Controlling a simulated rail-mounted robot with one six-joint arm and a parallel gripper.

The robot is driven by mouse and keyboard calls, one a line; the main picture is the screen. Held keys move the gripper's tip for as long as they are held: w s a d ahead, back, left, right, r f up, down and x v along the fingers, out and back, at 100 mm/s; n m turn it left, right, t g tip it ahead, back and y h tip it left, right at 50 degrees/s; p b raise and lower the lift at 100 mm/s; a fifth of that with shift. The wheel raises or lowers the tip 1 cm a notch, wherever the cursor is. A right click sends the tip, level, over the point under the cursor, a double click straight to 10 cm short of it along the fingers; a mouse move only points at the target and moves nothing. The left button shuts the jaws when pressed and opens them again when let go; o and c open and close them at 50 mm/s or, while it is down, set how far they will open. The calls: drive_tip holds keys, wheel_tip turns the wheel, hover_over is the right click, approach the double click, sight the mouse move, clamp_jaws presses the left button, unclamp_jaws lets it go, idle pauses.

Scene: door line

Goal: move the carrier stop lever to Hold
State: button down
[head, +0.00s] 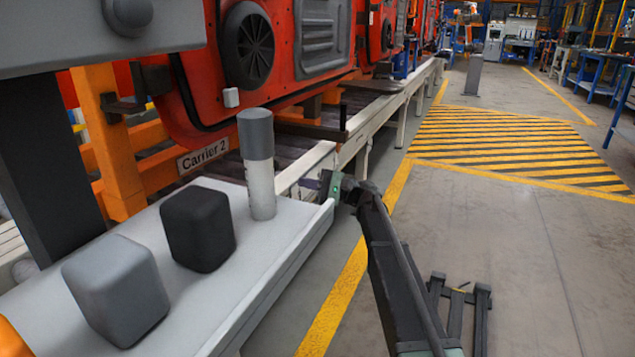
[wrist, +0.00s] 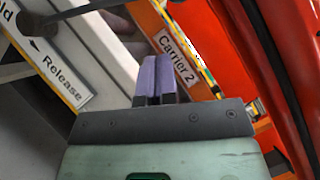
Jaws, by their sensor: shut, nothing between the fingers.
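In the wrist view a white plate (wrist: 48,68) reads "Release", with an arrow and the cut-off letters "ld" at the top left. A dark rounded part with a bar (wrist: 38,24), which looks like the stop lever, lies across the plate's upper edge. Its full length and exact setting cannot be told. My gripper (wrist: 157,80) has its two purple fingers together, empty, to the right of the plate and apart from the dark bar. In the head view my gripper (head: 314,184) is beside the conveyor's near end; the lever cannot be made out there.
A "Carrier 2" sign (head: 203,155) hangs on the orange carrier frame, below a red door (head: 270,50). A grey bench (head: 225,265) with a black block, a grey block and a grey-topped cylinder stands at the left. A yellow-striped floor area (head: 500,145) is clear.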

drive_tip(key=s+a+r+p, duration=0.2)
drive_tip(key=s+a+r, duration=0.1)
drive_tip(key=a, duration=0.3)
drive_tip(key=shift+a+p, duration=0.1)
drive_tip(key=shift+p, duration=0.2)
